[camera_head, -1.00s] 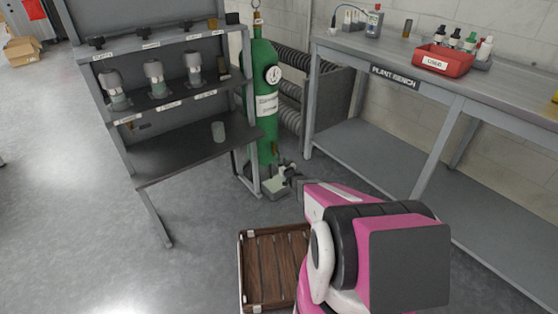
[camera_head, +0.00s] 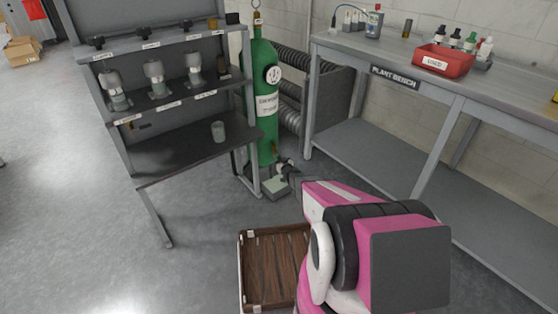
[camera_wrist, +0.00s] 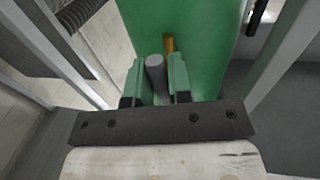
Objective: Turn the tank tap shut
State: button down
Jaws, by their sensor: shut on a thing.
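The tall green tank (camera_head: 263,52) stands upright between the rack and the bench, with a round gauge and a white label. Its green wall (camera_wrist: 210,30) fills the top middle of the wrist view. A brass stem (camera_wrist: 168,43) shows low on the tank. In front of it is a grey cylindrical piece, which looks like the tank tap's handle (camera_wrist: 156,75). My gripper (camera_wrist: 158,82) is shut on this piece, one green finger on each side. In the head view my gripper (camera_head: 283,166) is at the tank's lower front, and the tap is hidden there.
A grey rack (camera_head: 160,155) with pumps stands close on the left; its leg is near my gripper. The plant bench (camera_head: 440,80) with a red bin (camera_head: 443,60) is on the right. A wooden crate (camera_head: 270,270) lies on the floor beside my arm.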

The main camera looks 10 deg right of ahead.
jog(key=shift+d, duration=0.1)
jog(key=w+d+r+n+y, duration=0.1)
jog(key=d+r+n+y, duration=0.1)
jog(key=n, duration=0.8)
jog(key=w+d+r+n+y, duration=0.1)
jog(key=r+n+y, duration=0.1)
jog(key=n, duration=0.7)
jog(key=shift+d+r+n, duration=0.2)
jog(key=shift+d+n, duration=0.2)
jog(key=c, duration=1.1)
grip_release()
